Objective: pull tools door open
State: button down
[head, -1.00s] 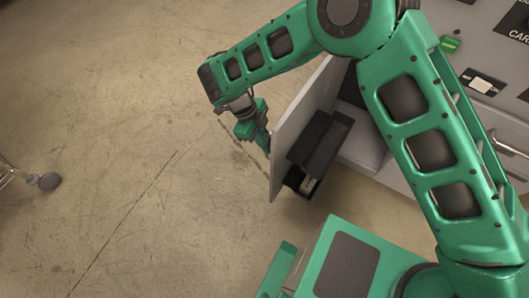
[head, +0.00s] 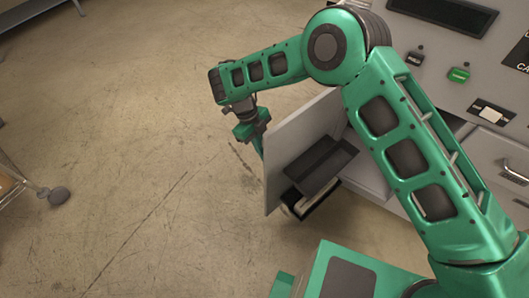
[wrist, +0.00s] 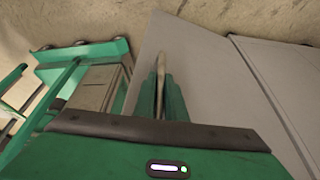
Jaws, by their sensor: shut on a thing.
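The tools door (head: 292,138) is a plain light-grey panel. It stands swung out from the grey cabinet, with its inner side and the opening partly in view. My gripper (head: 258,148) is on the door's outer side in the head view, and its fingertips are partly hidden by the panel. In the wrist view my gripper (wrist: 160,98) is shut on a slim upright door handle (wrist: 161,68), with the grey door face (wrist: 205,80) around it.
A black tray (head: 318,166) sits behind the open door, with a lower black bin beneath it. The cabinet front (head: 440,55) has switches and a drawer handle (head: 512,173). A wheeled cart (head: 25,185) stands at the far left. The concrete floor left of the door is clear.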

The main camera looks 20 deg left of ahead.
jog(key=shift+s, duration=0.1)
jog(key=c, duration=1.8)
grip_release()
jog(key=v, duration=1)
jog(key=shift+a+r, duration=0.25)
jog(key=shift+r, duration=0.05)
